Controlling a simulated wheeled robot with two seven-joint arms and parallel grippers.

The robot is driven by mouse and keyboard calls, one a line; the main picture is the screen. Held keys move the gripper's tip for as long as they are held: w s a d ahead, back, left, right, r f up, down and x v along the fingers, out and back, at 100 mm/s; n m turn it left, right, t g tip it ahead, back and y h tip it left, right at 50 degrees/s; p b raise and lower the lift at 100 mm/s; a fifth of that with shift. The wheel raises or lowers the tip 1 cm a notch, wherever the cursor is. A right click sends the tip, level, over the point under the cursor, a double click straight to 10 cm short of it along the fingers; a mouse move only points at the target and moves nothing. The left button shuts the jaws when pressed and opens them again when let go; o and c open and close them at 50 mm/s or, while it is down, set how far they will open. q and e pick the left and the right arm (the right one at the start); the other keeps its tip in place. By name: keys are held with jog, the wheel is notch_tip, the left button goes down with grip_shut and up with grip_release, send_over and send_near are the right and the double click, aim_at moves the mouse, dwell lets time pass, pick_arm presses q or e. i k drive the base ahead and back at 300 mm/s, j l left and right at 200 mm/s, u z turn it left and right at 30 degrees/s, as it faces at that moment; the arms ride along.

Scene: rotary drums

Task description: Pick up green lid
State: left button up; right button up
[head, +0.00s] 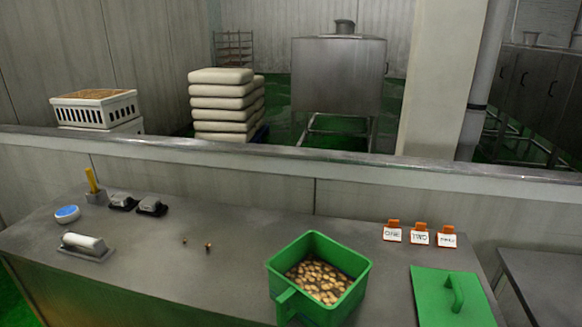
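The green lid (430,304) lies flat on the grey counter at the front right. It is a flat square plate with a raised arched handle (455,291) near its right side. Its front edge is cut off by the picture's bottom. A green square bin (283,268) stands open to the left of the lid, with a gap between them. Several small brown and yellowish pieces (319,280) lie in the bin. Neither of my grippers shows in the head view.
Three orange-and-white cards (419,236) marked with words stand behind the lid. A blue-topped round item (67,213), a white roller-like item (84,243) and dark devices (151,206) sit at the counter's left. Two small pieces (208,247) lie mid-counter. A low wall (240,162) runs behind.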

aim_at(445, 298)
jog(key=z, duration=1.25)
